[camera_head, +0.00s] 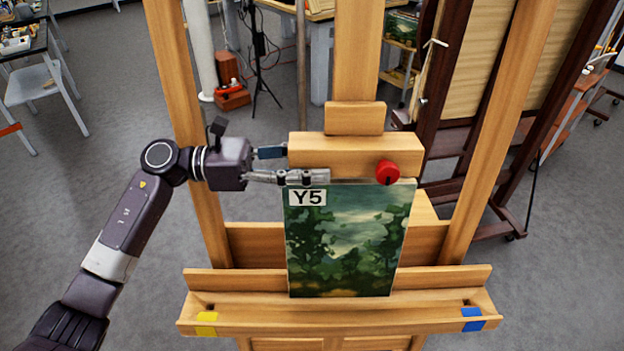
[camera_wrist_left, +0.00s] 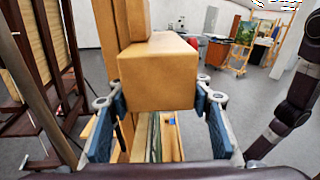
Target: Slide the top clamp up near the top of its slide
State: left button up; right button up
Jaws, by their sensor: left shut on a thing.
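The top clamp (camera_head: 335,150) is a wooden block on the easel's central slide (camera_head: 357,50), with a red knob (camera_head: 388,172) at its right front. It sits at the top edge of a green landscape painting (camera_head: 345,245) labelled Y5. My left gripper (camera_head: 300,165) is at the clamp's left end, with one finger above or behind it and one along its lower front. In the left wrist view the clamp's end (camera_wrist_left: 155,82) lies between the two blue-padded fingers (camera_wrist_left: 160,118). The gripper is shut on the clamp. My right gripper is not in view.
The easel's ledge (camera_head: 340,312) bears yellow tape at left and blue tape at right. Slanted wooden posts (camera_head: 180,90) flank the slide. A dark easel (camera_head: 455,100) stands behind at right. The slide above the clamp looks clear.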

pick_arm(q)
notch_tip(320, 180, up, 16)
jog(key=w, duration=0.2)
jog(key=shift+w, duration=0.15)
jog(key=shift+f, duration=0.1)
jog(key=o, duration=1.7)
jog(key=shift+f, duration=0.15)
jog(key=a, duration=1.2)
jog(key=shift+f, duration=0.15)
